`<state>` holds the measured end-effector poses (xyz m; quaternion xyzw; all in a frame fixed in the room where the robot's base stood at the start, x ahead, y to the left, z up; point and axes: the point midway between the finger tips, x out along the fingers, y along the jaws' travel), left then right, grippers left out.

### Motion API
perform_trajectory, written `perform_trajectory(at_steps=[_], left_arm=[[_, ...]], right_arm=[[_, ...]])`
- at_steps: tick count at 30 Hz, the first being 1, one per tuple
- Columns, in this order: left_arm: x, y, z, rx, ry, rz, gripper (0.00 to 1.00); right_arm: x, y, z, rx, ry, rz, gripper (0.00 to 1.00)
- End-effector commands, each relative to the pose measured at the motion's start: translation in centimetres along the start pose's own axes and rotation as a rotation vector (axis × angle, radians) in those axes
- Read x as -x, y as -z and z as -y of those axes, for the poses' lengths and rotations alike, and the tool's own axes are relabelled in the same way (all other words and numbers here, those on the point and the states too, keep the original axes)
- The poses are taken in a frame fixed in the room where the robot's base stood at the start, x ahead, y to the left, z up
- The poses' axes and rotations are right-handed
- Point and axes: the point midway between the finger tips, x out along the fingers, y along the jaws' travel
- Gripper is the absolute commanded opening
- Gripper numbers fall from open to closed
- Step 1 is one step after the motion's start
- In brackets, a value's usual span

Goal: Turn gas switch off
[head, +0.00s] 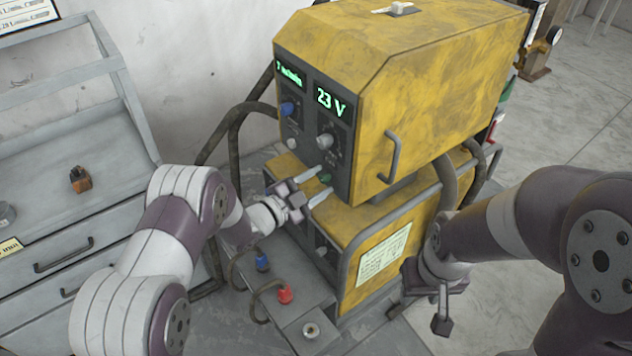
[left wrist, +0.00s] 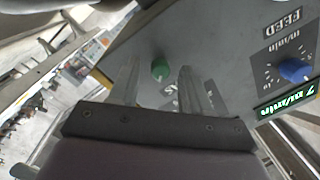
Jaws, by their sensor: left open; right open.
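My right gripper (head: 418,312) is open and empty, low in front of the machine's right side.
Cables with blue (head: 262,261) and red (head: 284,294) connectors lie below. A grey drawer cabinet (head: 60,200) stands left. A handle (head: 392,157) juts from the machine's side.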

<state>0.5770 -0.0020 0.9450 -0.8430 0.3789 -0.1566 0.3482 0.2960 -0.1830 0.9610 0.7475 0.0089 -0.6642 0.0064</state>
Motion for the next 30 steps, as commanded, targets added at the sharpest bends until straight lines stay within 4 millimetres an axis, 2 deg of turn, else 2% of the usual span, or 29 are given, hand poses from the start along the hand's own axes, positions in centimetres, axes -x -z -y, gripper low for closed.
perform_trajectory(at_steps=[5,6,10,20,30], left_arm=[[0.00,-0.03,-0.01,0.001,0.000,0.001,0.48],[0.01,-0.03,-0.01,0.001,0.000,0.001,0.41],[0.02,-0.03,-0.01,0.001,0.000,0.001,0.00],[0.04,-0.03,0.01,0.026,-0.002,0.003,0.00],[0.05,0.05,0.13,0.235,-0.015,0.017,0.00]], right_arm=[[-0.02,-0.01,0.00,0.000,0.000,0.000,0.43],[-0.02,-0.01,0.00,0.000,0.000,0.000,0.43],[-0.02,-0.01,0.00,0.000,0.000,0.000,0.43],[0.02,0.00,0.00,0.000,0.000,0.000,0.43],[0.27,0.03,0.00,0.000,0.000,0.000,0.43]])
